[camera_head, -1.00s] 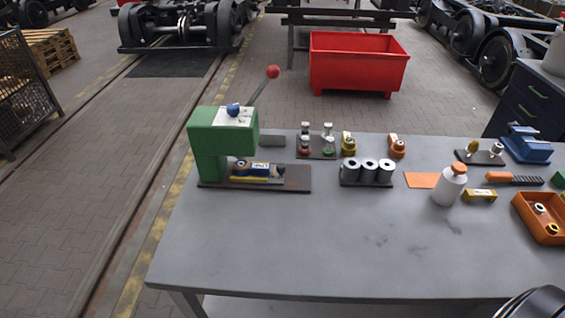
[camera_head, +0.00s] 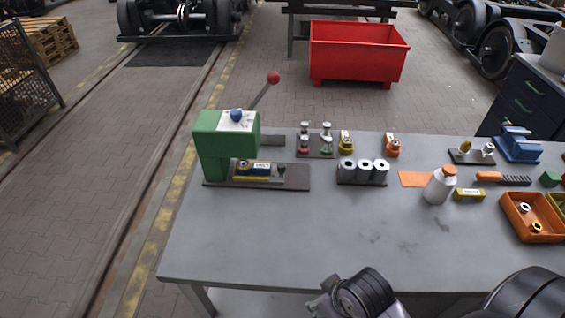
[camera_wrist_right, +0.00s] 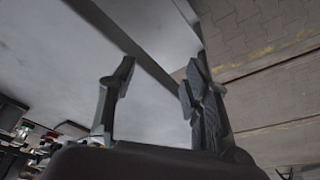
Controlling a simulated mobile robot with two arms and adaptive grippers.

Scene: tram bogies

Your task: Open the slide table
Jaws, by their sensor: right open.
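The green press (camera_head: 212,140) stands at the left of the grey table in the head view. Its lever with a red knob points up and right. Under its head, a blue and yellow piece (camera_head: 258,169) lies on the dark base plate (camera_head: 295,178), which reaches out to the right; I cannot tell which part slides. A dark part of my arm shows at the table's front edge. In the right wrist view my right gripper (camera_wrist_right: 160,75) is open, its fingers apart with nothing between them, near a grey table edge. My left gripper is not in view.
On the grey table (camera_head: 270,245), a row of three cylinders (camera_head: 363,172), a white bottle (camera_head: 439,187) and an orange bin (camera_head: 530,217) stand right of the press. The table's front left is clear. A red container (camera_head: 357,55) stands on the floor behind.

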